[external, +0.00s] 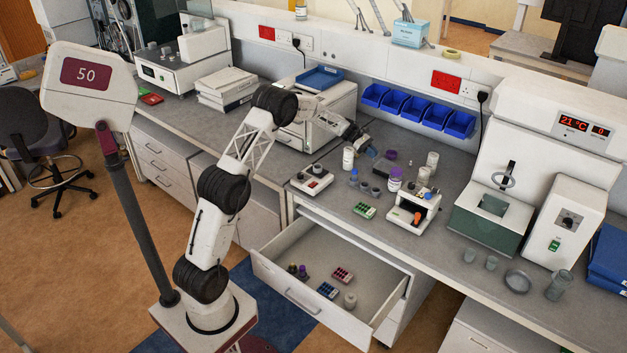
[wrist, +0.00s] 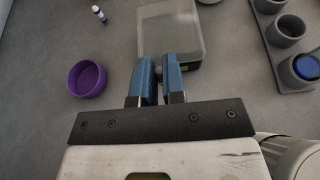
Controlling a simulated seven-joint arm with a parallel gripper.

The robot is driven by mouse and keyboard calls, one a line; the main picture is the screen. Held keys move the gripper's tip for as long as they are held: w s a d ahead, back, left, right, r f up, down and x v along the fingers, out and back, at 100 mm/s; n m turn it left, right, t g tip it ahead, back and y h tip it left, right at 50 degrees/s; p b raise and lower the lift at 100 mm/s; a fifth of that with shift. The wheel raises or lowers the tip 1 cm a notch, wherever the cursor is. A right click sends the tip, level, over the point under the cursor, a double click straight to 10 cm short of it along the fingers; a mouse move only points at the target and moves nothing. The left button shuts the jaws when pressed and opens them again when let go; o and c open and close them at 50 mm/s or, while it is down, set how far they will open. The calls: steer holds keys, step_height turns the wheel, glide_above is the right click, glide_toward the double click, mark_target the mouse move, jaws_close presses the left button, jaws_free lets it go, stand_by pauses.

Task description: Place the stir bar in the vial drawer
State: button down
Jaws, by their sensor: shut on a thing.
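My gripper (wrist: 158,82) has blue fingers closed on a small dark grey thing (wrist: 159,74), mostly hidden between them, so I cannot tell whether it is the stir bar. The fingertips are at the near edge of a clear-topped grey box (wrist: 172,28). A small white piece with a dark band (wrist: 99,13) lies on the bench at the upper left. In the external view my gripper (external: 366,149) is over the bench, behind the open drawer (external: 290,293). The drawer holds small dark vials, a red rack (external: 343,274), a blue rack (external: 328,290) and a pale jar (external: 350,299).
A purple cap (wrist: 87,79) lies left of the fingers. A grey holder with round wells (wrist: 286,38) is at the right. White bottles (external: 348,158), a green rack (external: 364,210) and a small white device (external: 413,211) stand on the bench near the drawer.

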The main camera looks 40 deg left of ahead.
mark_target(367, 166)
steer(key=shift+f, duration=1.8)
steer(key=shift+f, duration=0.15)
steer(key=c, duration=1.2)
jaws_free()
steer(key=shift+a+r, duration=0.1)
steer(key=shift+r, duration=0.1)
steer(key=shift+a+r, duration=0.25)
steer(key=shift+a, duration=0.35)
steer(key=v, duration=0.3)
steer(key=shift+a, duration=0.25)
step_height(367, 166, up, 7)
